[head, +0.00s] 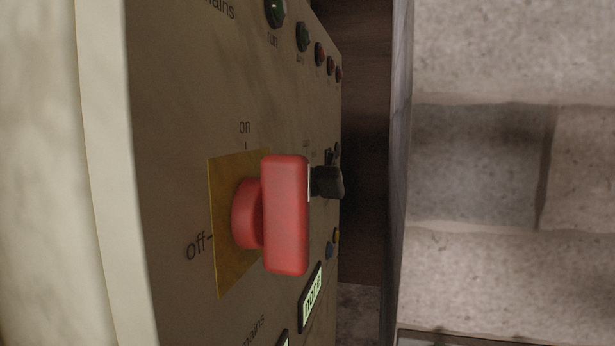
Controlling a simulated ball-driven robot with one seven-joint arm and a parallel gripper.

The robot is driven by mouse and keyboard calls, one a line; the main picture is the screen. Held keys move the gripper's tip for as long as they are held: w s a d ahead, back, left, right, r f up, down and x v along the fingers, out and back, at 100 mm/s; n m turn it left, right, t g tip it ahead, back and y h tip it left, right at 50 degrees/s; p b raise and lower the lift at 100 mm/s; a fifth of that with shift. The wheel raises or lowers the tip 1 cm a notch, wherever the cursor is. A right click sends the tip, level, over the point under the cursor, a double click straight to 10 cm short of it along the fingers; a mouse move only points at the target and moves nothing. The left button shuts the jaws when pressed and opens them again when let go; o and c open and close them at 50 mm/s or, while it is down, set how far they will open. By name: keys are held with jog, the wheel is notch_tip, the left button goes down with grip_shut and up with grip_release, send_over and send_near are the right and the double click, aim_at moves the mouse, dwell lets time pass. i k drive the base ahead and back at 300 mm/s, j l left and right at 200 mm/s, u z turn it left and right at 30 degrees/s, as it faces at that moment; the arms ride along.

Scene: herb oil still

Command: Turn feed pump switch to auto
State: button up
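The control panel (165,130) is seen at a steep slant, very close. A black selector knob (328,183) sticks out of it behind a large red switch handle, which hides part of it. Another small dark knob (337,152) shows farther along. Small lettering above the black knob is too small to read, so I cannot tell which one is the feed pump switch or how it is set. My gripper is not in view.
The red handle (286,215) stands upright on a yellow plate (226,270) marked "on" and "off", jutting from the panel. A row of green and red lamps (303,37) runs above. Stone wall (480,160) at right.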

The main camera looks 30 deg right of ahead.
aim_at(325, 181)
jog(key=j+z, duration=0.2)
jog(key=z, duration=0.3)
jog(key=k+j+z, duration=0.15)
jog(key=z, duration=0.3)
jog(key=k+j+z, duration=0.1)
jog(key=z, duration=0.4)
jog(key=j, duration=0.1)
